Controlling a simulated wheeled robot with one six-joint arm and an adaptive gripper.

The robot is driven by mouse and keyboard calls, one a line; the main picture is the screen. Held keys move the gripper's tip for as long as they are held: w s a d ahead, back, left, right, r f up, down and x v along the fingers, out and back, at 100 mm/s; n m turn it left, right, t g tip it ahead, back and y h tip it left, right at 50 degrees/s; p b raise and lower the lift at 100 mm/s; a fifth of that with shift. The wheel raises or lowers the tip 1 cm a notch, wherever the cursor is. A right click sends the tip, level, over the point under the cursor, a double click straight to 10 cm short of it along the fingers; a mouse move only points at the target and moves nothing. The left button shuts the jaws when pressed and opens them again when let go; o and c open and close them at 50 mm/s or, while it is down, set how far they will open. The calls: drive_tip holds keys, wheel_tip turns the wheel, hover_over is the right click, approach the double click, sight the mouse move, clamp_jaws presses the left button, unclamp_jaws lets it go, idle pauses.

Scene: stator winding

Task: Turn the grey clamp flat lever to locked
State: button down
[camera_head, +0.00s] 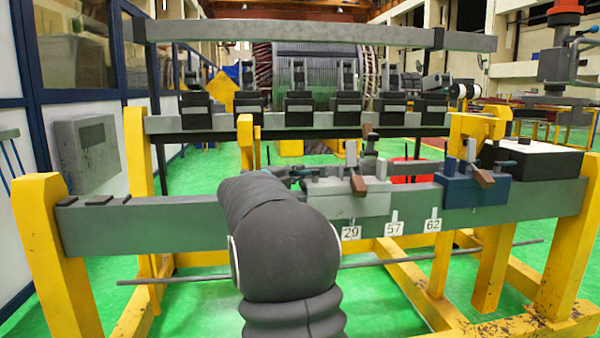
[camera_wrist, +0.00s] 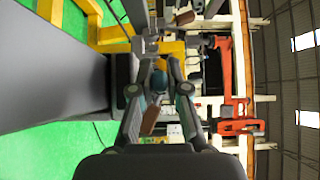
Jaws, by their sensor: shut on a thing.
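The grey clamp (camera_head: 347,199) sits on the near beam, above the label 29. It has an upright grey piece and a brown handle (camera_head: 357,185). My gripper (camera_head: 298,172) is just left of the clamp, low beside it and partly hidden behind my own dark arm. A brown handle (camera_wrist: 150,120) also shows between the fingers. The lever's exact angle is hidden.
A blue clamp (camera_head: 475,191) with its own brown handle stands to the right on the same beam (camera_head: 160,222). A black-and-white box (camera_head: 535,158) sits at the beam's right end. A rear beam carries several dark clamps (camera_head: 297,108). Yellow posts (camera_head: 50,250) bound the frame.

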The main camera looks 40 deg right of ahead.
drive_tip(key=shift+r, duration=0.1)
idle(0.3)
drive_tip(key=c, duration=1.4)
unclamp_jaws()
drive_tip(key=shift+c, duration=0.2)
drive_tip(key=v, duration=1.2)
